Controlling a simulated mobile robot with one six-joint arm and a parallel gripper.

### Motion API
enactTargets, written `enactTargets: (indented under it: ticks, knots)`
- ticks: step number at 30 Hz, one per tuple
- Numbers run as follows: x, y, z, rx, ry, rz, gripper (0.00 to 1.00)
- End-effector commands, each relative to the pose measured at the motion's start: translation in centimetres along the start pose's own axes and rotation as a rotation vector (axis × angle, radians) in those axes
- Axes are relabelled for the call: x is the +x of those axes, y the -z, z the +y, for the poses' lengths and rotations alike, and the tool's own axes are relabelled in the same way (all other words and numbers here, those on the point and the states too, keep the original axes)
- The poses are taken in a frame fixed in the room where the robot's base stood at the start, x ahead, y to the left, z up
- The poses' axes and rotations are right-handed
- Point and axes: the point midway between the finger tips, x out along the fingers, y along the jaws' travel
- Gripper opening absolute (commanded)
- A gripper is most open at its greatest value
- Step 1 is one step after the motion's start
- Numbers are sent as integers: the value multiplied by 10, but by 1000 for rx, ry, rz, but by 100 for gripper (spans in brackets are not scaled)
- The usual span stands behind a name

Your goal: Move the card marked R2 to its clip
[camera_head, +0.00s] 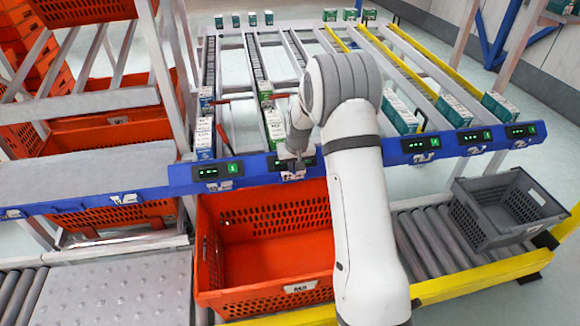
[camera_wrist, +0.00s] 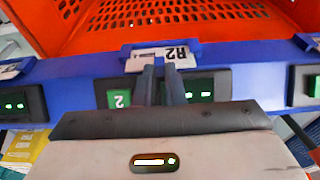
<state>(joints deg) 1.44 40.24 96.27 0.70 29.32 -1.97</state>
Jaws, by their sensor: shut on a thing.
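My gripper (camera_head: 295,160) is at the front of the blue rail, above the orange tote. In the wrist view my gripper (camera_wrist: 164,66) has its two fingers close together, shut on the white card marked R2 (camera_wrist: 180,52). The card reads upside down there and lies against a blue clip (camera_wrist: 127,51) on the rail's edge. The fingers cover part of the card, and I cannot tell whether it is fully seated. In the head view the card (camera_head: 292,175) is small, just below my gripper.
The blue rail (camera_head: 250,168) carries several displays with green lights. The orange tote (camera_head: 262,213) stands below, with a white label on its front. A grey crate (camera_head: 490,231) sits on rollers at right. Small boxes (camera_head: 204,138) stand in lanes behind the rail.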

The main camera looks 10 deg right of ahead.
Motion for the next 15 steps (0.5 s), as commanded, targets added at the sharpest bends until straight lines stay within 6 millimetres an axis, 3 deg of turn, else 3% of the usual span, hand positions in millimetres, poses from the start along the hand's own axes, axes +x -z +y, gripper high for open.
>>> enactTargets:
  ticks: [2, 3, 12, 15]
  knots:
    - [1, -1, 0, 0, 0, -3, 0]
    - [2, -1, 0, 0, 0, -3, 11]
    - [2, -1, -1, -1, 1, -3, 35]
    - [2, -1, -1, -1, 1, -3, 35]
